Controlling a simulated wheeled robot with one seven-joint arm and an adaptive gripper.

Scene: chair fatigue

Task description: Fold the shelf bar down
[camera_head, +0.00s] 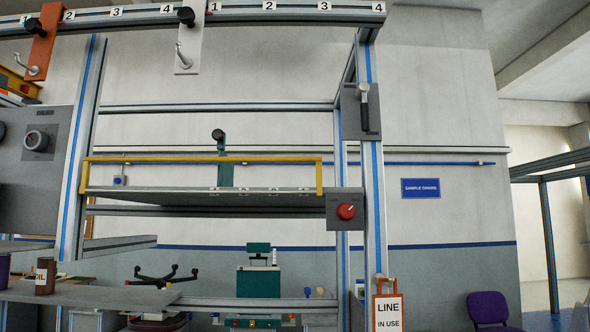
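The yellow shelf bar (200,160) runs level above the front of a grey shelf (160,192). Its two short end legs come down to the shelf's left and right ends, so the bar stands up over the shelf edge. The shelf has small numbered marks along its front edge, too small to read surely. My gripper is not in view.
A grey box with a red knob (346,211) sits at the shelf's right end, by an upright post (374,180). A lever panel (361,110) is higher on that post. Orange (43,40) and white (189,45) hook plates hang from the top rail. A can (45,275) stands lower left.

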